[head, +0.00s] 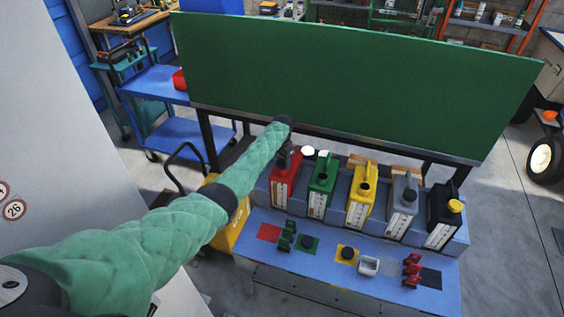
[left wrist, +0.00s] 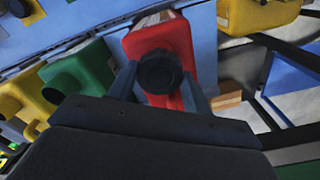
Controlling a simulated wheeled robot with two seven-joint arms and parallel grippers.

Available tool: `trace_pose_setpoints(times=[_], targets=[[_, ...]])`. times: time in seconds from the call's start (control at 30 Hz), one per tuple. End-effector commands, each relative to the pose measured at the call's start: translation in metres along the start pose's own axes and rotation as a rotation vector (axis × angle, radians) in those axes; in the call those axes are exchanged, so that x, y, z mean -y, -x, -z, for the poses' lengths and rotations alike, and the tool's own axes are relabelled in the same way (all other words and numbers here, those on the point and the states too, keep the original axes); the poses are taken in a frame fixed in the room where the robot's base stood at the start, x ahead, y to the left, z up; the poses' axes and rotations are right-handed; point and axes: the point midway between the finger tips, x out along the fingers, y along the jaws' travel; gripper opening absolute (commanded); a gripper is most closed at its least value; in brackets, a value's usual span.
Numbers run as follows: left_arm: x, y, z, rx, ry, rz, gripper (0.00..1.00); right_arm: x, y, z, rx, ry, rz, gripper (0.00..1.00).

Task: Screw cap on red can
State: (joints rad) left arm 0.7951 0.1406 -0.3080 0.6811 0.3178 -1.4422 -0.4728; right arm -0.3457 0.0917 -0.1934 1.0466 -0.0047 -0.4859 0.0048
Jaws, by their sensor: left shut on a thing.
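The red can (head: 285,185) stands at the left end of the row of cans on the bench; it also shows in the left wrist view (left wrist: 168,38). My left gripper (head: 290,157) is at the top of this can. In the left wrist view the two fingers (left wrist: 160,88) are shut on a dark round cap (left wrist: 160,70), one on each side. The cap is in line with the red can's top, over its mouth. The mouth is hidden, so I cannot tell how far the cap sits on it. My right gripper is not in view.
The green can (head: 322,182) stands close on the right of the red one, then yellow (head: 359,208), grey (head: 401,215) and black (head: 440,220) cans. A blue ledge in front bears coloured squares, a white dish (head: 368,266) and red pieces (head: 412,270). A green board (head: 350,85) rises behind.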

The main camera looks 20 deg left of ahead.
Motion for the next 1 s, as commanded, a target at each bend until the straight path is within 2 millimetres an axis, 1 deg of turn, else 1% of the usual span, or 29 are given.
trace_pose_setpoints(times=[0.57, 1.0], targets=[[0.003, -0.001, -0.001, 0.0, -0.621, 0.004, 0.22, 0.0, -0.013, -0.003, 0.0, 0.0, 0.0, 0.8], [0.003, -0.002, -0.001, 0.003, -1.103, 0.003, 0.22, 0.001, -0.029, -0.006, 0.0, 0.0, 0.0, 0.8]])
